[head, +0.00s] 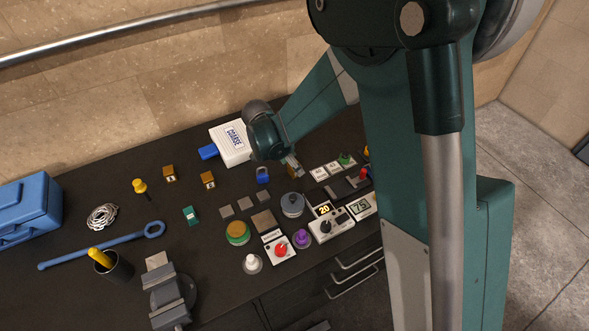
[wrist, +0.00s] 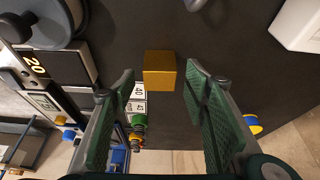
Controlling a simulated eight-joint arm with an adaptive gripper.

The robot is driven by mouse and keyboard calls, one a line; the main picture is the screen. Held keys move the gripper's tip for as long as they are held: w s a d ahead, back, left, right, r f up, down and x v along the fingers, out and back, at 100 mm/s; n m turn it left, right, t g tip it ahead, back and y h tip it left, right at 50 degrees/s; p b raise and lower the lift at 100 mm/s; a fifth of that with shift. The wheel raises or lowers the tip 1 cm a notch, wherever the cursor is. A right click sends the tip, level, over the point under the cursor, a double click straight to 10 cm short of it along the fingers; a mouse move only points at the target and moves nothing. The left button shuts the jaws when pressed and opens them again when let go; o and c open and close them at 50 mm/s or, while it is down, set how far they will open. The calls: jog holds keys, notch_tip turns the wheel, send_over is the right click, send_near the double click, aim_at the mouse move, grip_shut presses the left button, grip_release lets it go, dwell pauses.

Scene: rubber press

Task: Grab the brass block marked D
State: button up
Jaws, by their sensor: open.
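A plain brass block (wrist: 160,71) lies on the dark bench in the wrist view, between and just beyond the tips of my open fingers. No letter can be read on the faces that show. My gripper (wrist: 161,78) is open and empty, with a green pad on each side and a gap to the block. In the head view my gripper (head: 291,166) is low over the bench beside the white box and largely covers what is under it. Two other brass blocks, one on the left (head: 170,173) and one nearer (head: 208,180), carry small labels too small to read.
The white box (head: 233,142) stands left of my gripper. A blue padlock (head: 262,175), a grey round knob (head: 292,204) and small labelled tiles (head: 325,171) lie close by. The "20" panel (head: 325,210) is nearer the front edge. Bare bench lies around the two left blocks.

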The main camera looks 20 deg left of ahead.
jog(key=shift+x, duration=0.8)
jog(key=shift+c, duration=0.5)
jog(key=c, duration=1.1)
